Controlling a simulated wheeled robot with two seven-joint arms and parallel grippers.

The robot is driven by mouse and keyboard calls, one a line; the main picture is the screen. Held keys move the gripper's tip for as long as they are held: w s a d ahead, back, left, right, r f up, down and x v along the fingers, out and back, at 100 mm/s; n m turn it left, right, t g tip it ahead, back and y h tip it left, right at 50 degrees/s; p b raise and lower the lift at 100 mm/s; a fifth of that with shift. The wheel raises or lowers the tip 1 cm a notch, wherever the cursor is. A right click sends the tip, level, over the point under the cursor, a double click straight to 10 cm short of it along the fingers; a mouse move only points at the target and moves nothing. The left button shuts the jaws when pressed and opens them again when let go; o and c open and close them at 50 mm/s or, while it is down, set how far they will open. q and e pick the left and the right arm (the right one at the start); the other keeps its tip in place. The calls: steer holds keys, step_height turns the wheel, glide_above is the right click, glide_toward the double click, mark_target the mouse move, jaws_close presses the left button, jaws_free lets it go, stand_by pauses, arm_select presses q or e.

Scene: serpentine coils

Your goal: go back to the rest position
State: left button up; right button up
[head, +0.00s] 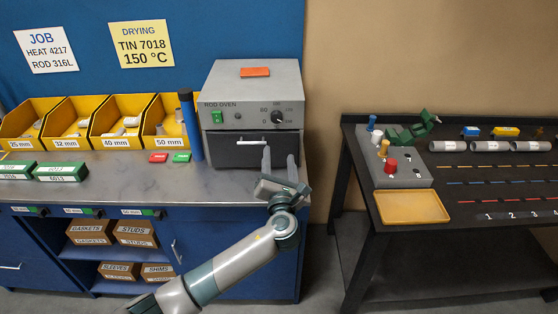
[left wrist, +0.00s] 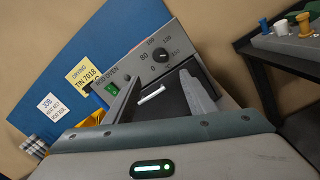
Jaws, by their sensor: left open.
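My left gripper (head: 279,168) is open and empty in front of the rod oven (head: 252,82). Its two fingers point at the oven's dark door, one on each side of the door's right part in the head view. In the left wrist view the fingers of my left gripper (left wrist: 160,95) stand apart, with the white door handle (left wrist: 151,96) seen between them. I cannot tell whether they touch the door. The oven door (head: 252,150) looks shut. My right gripper is in neither view.
The grey bench (head: 110,185) carries yellow bins (head: 118,118), green boxes (head: 62,171), red and green tags and a dark blue cylinder (head: 190,125). At right a black table (head: 460,205) holds a grey block with knobs (head: 400,170) and a yellow tray (head: 411,207). Floor shows between bench and table.

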arm_select(q)
steer(key=shift+f, duration=0.1)
